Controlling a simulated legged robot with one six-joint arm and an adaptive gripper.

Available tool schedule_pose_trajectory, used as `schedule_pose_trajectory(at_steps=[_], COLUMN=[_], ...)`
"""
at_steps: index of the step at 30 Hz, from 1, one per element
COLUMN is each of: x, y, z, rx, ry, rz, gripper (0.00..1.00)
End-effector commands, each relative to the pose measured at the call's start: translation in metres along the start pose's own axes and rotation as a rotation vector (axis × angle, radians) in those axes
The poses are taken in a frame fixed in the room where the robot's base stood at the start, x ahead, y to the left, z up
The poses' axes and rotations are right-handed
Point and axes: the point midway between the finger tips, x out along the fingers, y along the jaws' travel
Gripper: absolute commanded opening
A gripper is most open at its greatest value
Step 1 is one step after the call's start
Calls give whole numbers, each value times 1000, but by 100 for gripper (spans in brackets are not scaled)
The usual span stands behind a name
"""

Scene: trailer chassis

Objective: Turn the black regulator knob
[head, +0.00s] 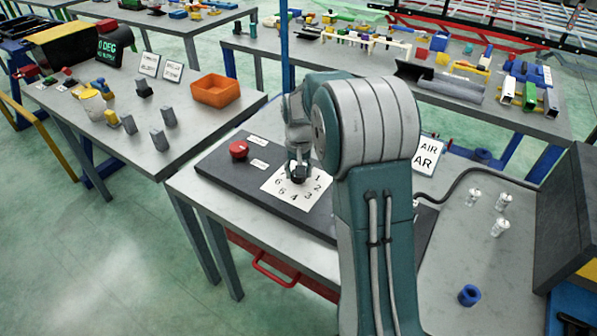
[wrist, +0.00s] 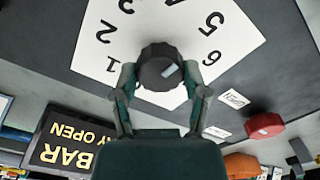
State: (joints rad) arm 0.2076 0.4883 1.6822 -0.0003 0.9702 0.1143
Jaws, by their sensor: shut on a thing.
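The black regulator knob (wrist: 158,66) sits on a white dial sheet (wrist: 232,28) with printed numbers, on a dark panel. In the head view, my gripper (head: 298,172) reaches down onto the knob (head: 299,178), which is partly hidden by the fingers.
A red button (head: 238,150) stands on the dark panel (head: 222,168) left of the dial, with small labels beside it. A display reading BAR (wrist: 66,142) is behind. An orange bin (head: 216,90) stands on the left table. A blue ring (head: 469,295) lies at the right.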

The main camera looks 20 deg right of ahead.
Motion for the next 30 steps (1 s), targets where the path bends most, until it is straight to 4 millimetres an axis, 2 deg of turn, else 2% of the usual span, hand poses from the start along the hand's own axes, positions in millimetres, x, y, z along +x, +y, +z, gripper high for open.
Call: schedule_pose_trajectory(at_steps=[18,30], x=[3,3], y=[-1,-1], z=[1,1], rx=[576,842], ry=[-5,-6], rz=[1,1], gripper=[11,11])
